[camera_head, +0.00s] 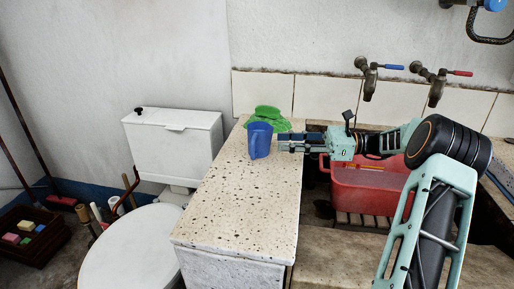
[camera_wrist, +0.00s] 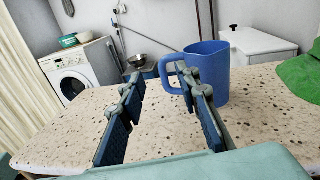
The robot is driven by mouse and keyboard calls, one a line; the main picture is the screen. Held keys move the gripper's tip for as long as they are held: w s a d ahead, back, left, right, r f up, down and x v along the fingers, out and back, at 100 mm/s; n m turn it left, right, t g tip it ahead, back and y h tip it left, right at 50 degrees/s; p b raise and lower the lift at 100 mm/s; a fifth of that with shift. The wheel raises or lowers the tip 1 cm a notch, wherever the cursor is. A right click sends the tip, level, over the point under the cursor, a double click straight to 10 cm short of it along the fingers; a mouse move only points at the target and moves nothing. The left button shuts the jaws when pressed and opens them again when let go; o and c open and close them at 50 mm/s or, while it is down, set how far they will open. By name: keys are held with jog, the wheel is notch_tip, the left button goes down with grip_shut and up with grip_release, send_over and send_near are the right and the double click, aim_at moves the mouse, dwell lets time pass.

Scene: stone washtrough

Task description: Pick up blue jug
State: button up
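The blue jug (camera_head: 259,141) stands upright on the speckled stone counter (camera_head: 235,205), near its back end. My gripper (camera_head: 285,144) is level with it, just to its right in the head view, with its fingers pointing at it. In the wrist view the jug (camera_wrist: 210,68) is ahead and right of centre, its handle on the left side. My gripper (camera_wrist: 158,82) is open, with the two fingers wide apart. The handle shows beyond the gap, near the right finger, which hides part of it. I cannot tell whether they touch.
A green cloth (camera_head: 267,117) lies behind the jug. A red basin (camera_head: 365,188) sits in the trough below my arm. Two taps (camera_head: 369,80) jut from the wall. A white toilet (camera_head: 172,145) stands left of the counter. The counter's front part is clear.

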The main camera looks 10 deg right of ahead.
aim_at(257, 144)
notch_tip(257, 144, down, 4)
jog(key=shift+b, duration=0.5)
jog(key=shift+w+a+r, duration=0.2)
jog(key=shift+a+r, duration=0.05)
jog(key=shift+a, duration=0.3)
jog(key=b+x, duration=0.2)
jog(key=x, duration=0.4)
jog(key=shift+a, duration=0.25)
jog(key=shift+r, duration=0.1)
grip_shut()
